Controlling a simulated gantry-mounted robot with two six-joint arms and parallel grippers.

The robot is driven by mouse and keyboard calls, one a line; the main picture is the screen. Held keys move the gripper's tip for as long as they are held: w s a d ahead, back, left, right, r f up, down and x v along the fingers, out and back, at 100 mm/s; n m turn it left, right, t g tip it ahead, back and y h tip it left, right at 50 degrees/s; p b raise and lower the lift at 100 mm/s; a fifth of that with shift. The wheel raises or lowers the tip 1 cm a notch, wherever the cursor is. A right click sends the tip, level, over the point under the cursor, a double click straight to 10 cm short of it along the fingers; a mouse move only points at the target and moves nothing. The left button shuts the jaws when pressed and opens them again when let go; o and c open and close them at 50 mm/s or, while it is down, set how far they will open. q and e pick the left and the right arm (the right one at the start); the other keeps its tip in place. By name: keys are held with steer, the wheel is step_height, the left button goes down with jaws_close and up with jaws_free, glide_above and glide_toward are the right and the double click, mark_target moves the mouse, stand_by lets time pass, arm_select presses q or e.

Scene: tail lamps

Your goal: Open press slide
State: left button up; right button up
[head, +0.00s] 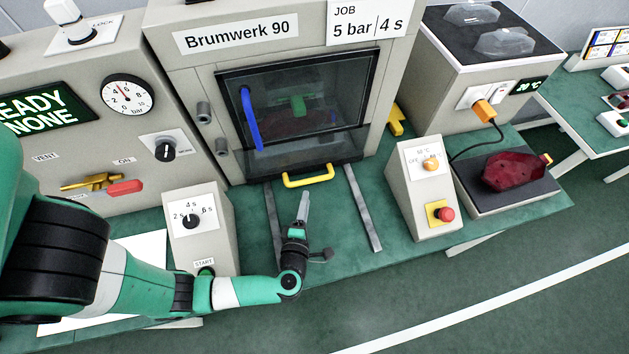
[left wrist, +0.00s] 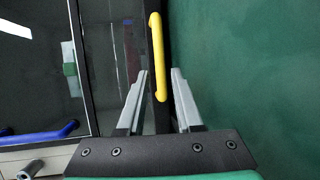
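The press (head: 185,80) labelled "Brumwerk 90" stands at the back middle, its dark glass door with a blue handle (head: 250,118) down. The yellow slide handle (head: 308,180) sticks out low at the front of the press, above two grey rails (head: 363,208) on the bench. The slide is in, beneath the door. My left gripper (head: 303,200) is just in front of the yellow handle. In the left wrist view its fingers (left wrist: 161,75) are open, with the yellow handle (left wrist: 157,55) lined up in the gap between them. I cannot tell whether they touch it. My right gripper is not in view.
A timer box (head: 197,225) with a START button stands left of the rails. A control box (head: 424,190) with a red button stands to the right. A red lamp (head: 515,172) lies on a dark pad beyond it. The bench between the rails is clear apart from my arm.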

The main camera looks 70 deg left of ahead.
mark_target(311, 180)
arm_select(q)
steer(key=b+x, duration=0.2)
steer(key=x, duration=0.7)
jaws_close()
steer(key=shift+r, duration=0.1)
stand_by(1.0)
